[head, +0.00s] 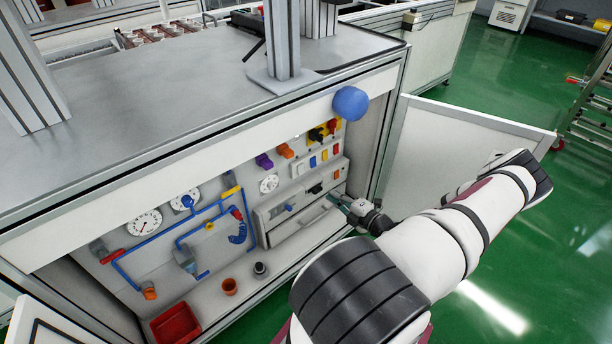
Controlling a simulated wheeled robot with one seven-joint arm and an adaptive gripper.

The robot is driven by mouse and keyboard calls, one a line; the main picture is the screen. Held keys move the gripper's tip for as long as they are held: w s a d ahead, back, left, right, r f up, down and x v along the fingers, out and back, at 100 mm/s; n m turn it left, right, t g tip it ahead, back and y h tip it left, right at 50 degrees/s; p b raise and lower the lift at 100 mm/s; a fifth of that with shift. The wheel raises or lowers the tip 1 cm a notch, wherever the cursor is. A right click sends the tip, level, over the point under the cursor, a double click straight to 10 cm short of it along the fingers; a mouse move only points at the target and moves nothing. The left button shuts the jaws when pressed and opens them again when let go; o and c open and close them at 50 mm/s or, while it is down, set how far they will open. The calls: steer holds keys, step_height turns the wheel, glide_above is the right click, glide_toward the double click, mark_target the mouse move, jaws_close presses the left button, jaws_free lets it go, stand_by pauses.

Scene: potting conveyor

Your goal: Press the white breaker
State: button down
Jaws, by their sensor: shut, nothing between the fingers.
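A row of small coloured breakers sits on the panel inside the open cabinet, right of centre in the head view. The white breaker (300,169) appears at the left end of this row, beside a blue one (312,162), then a yellow and a red one; it is small and pale against its pale housing. My gripper (341,203) is shut and empty. It is in front of the panel, below and to the right of the breakers, near the drawer-like unit. It looks apart from the white breaker; its exact distance from the panel is hard to tell.
A grey control unit (285,207) lies below the breakers. An open cabinet door (450,150) stands at right. A red bin (176,325) and small pots (229,286) sit on the cabinet floor.

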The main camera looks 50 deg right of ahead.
mark_target(301, 170)
steer(key=b+x, duration=0.4)
steer(key=x, duration=1)
steer(key=shift+b, duration=0.35)
steer(key=shift+f, duration=0.1)
